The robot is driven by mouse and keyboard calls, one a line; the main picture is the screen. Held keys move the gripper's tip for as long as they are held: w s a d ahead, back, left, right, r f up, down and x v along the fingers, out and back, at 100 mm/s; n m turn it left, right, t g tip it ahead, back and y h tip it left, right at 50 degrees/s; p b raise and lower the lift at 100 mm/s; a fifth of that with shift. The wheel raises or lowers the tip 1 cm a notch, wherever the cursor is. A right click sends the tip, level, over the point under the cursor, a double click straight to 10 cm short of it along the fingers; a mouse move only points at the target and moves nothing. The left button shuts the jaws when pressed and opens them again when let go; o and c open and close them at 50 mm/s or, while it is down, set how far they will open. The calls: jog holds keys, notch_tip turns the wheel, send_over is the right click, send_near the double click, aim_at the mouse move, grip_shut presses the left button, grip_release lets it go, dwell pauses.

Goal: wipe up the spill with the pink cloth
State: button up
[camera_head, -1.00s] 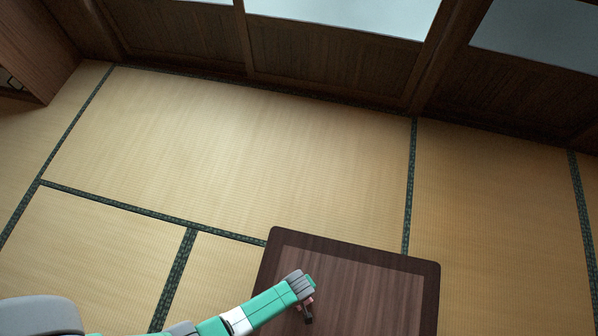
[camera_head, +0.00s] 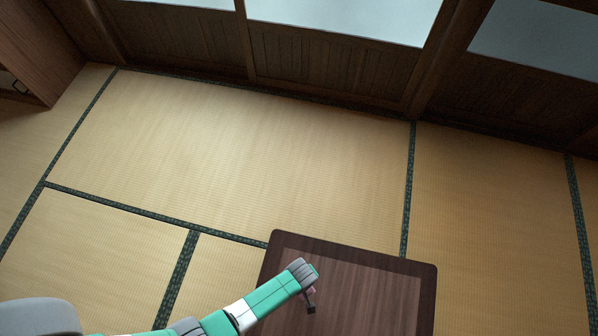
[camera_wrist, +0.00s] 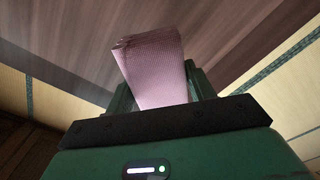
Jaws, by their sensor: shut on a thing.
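The pink cloth (camera_wrist: 152,68) is folded into a thick pad with a fine woven pattern. In the wrist view it sticks out beyond my gripper (camera_wrist: 160,88), which is shut on it. In the head view my gripper (camera_head: 311,303) is over the low dark wooden table (camera_head: 350,252), and only a small bit of pink shows beside it. The wrist view also shows the wooden top (camera_wrist: 95,40) behind the cloth. I cannot tell whether the cloth touches the table. No spill can be made out in either view.
The visible part of the tabletop is bare. Tatami mats (camera_head: 230,150) with dark green borders lie around the table, clear of objects. A wooden cabinet (camera_head: 35,50) stands at the far left, and wood-and-glass sliding panels (camera_head: 340,60) line the back.

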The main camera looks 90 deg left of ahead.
jog(key=shift+r+p, duration=1.45)
jog(key=shift+r, duration=0.3)
